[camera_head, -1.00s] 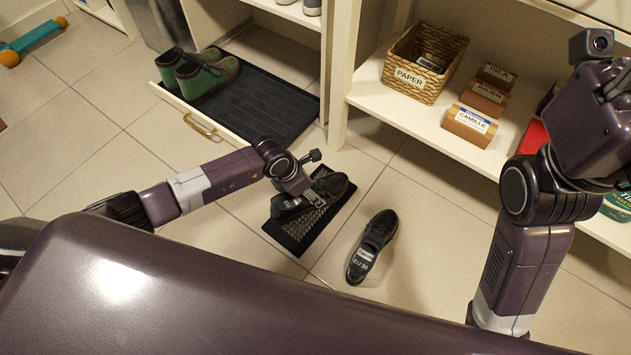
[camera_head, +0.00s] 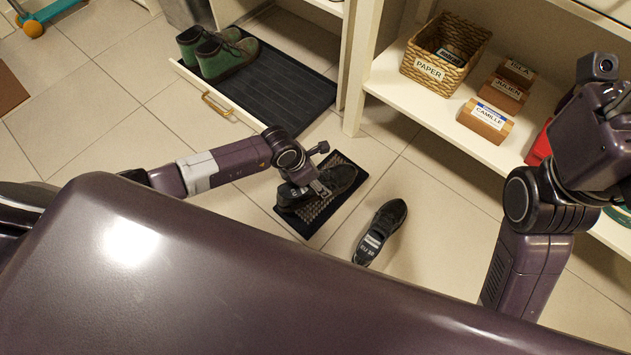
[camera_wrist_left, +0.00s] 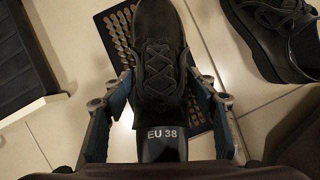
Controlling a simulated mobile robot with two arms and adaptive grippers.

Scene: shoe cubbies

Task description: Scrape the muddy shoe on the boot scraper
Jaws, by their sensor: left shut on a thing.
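A black lace-up shoe (camera_head: 340,178) lies across the dark boot scraper (camera_head: 303,229), which has a studded middle and sits on the floor. My left gripper (camera_head: 319,188) is shut on this shoe. In the left wrist view its fingers flank the shoe (camera_wrist_left: 158,75) near the heel, which reads EU 38, and the scraper (camera_wrist_left: 112,22) shows behind. I cannot tell whether the sole touches the scraper; the sole and any mud are hidden. A matching shoe (camera_head: 384,224) stands on the tiles to the right. My right gripper (camera_head: 612,103) is raised at the right edge, its fingers unclear.
Green boots (camera_head: 220,55) stand on a black ribbed tray (camera_head: 285,85) at the back. A shelf (camera_head: 425,100) at right holds a PAPER basket (camera_head: 440,65) and name blocks (camera_head: 487,118). Bare tiles lie left of the scraper.

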